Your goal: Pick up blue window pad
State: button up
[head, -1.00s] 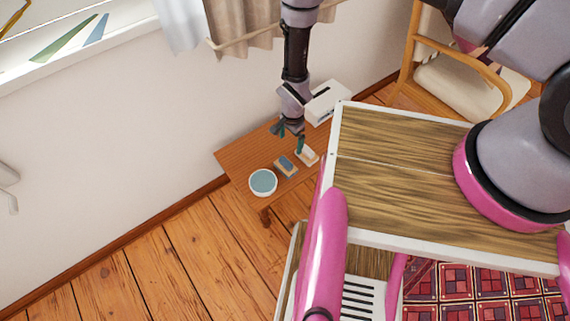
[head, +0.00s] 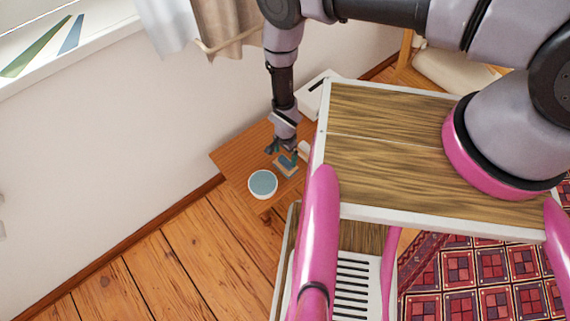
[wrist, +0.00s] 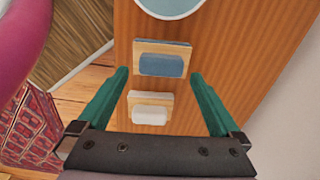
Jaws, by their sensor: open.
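The blue window pad (head: 284,165) lies on a small wooden table. It has a blue-grey top on a pale wooden backing. In the wrist view the pad (wrist: 162,63) is just ahead of and between my green fingertips. My gripper (head: 281,150) is open and empty above the table, close over the pad, and hides part of it in the head view. The two fingers of my gripper (wrist: 159,75) stand wide apart in the wrist view. I cannot tell the exact height of the fingertips above the pad.
A similar white pad (wrist: 151,113) lies beside the blue one, nearer my palm. A round white dish with a blue-green inside (head: 263,184) stands on the table (head: 231,158) on the blue pad's other side. The wall (head: 110,150) runs along the table's back.

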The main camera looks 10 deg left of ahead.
aim_at(286, 160)
jog(key=f, duration=0.5)
jog(key=shift+w+f, duration=0.25)
jog(key=shift+f, duration=0.15)
jog(key=shift+c, duration=0.3)
